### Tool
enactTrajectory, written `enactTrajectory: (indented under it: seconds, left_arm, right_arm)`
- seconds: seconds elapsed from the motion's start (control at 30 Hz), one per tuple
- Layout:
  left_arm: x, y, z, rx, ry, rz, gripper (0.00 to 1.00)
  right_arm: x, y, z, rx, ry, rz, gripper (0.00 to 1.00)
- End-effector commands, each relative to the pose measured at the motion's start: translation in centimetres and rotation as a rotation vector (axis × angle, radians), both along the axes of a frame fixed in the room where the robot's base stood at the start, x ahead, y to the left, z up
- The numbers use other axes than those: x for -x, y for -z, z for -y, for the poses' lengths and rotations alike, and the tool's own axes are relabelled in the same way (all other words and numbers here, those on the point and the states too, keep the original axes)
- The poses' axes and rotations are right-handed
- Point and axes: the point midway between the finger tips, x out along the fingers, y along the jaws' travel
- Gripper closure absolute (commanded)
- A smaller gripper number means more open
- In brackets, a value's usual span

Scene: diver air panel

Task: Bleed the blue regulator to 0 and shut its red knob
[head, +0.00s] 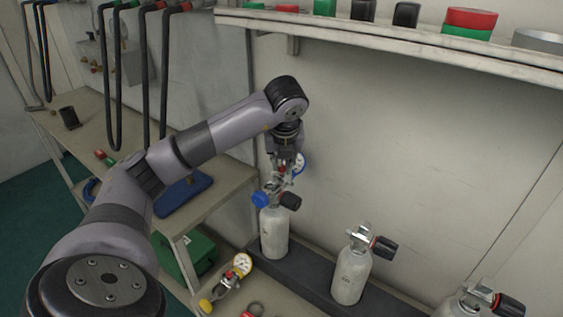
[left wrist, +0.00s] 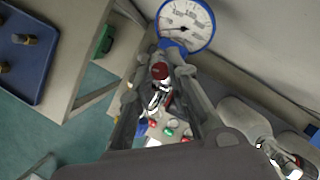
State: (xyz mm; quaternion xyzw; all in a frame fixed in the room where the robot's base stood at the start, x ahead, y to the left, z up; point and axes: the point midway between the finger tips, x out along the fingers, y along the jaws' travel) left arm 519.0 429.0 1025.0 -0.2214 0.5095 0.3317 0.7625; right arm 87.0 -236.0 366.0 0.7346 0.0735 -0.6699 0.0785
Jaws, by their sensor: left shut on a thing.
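The blue regulator sits on top of the leftmost white cylinder (head: 274,232). Its blue-rimmed gauge (head: 299,163) shows beside my gripper, and its blue cap (head: 260,200) is lower left. In the left wrist view the gauge (left wrist: 187,25) faces me at the top; its needle is too small to read surely. The red knob (left wrist: 160,71) lies between the fingers of my left gripper (left wrist: 163,74), which looks shut on it. In the head view my left gripper (head: 285,164) points down over the regulator and hides part of it. My right gripper is out of view.
More cylinders with dark valve knobs stand to the right, one in the middle (head: 352,275). A yellow-rimmed gauge (head: 243,263) with its regulator lies in front. A shelf (head: 400,42) juts out above. A bench with a blue tray (head: 184,195) stands left.

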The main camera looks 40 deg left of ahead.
Motion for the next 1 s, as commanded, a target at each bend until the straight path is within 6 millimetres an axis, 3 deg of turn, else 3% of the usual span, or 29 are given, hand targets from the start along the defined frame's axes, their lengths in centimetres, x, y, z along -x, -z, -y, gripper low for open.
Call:
enactTrajectory:
  seconds: [0.67,0.7,1.0]
  left_arm:
    - [-0.06,-0.01,0.06,0.001,-0.068,0.001,1.0]
    - [-0.06,-0.01,0.06,0.001,-0.068,0.001,0.83]
    - [-0.05,0.0,0.06,0.001,-0.067,0.0,0.63]
  right_arm:
    - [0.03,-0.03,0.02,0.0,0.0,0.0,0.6]
    - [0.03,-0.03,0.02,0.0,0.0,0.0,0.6]
    - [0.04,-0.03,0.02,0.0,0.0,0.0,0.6]
